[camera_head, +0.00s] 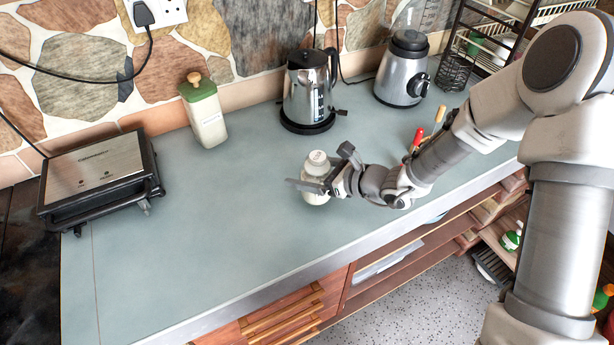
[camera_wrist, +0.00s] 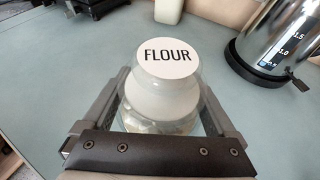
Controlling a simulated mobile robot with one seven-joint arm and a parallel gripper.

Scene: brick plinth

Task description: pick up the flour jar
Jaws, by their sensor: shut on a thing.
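The flour jar (camera_head: 316,170) is a small clear jar with white contents and a white lid, near the middle of the counter. The wrist view shows the flour jar (camera_wrist: 168,75) upright, with "FLOUR" printed on its lid. My gripper (camera_head: 322,178) reaches in from the right, with one finger on each side of the jar. In the wrist view my gripper (camera_wrist: 165,115) is shut on the jar's body. The jar's base is mostly hidden, so I cannot tell whether it touches the counter (camera_head: 215,215).
A kettle (camera_head: 307,90) stands behind the jar and a blender (camera_head: 403,70) at the back right. A green-lidded container (camera_head: 204,112) and a sandwich press (camera_head: 100,175) are to the left. Red-handled utensils (camera_head: 417,138) lie behind my arm. The counter's left middle is clear.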

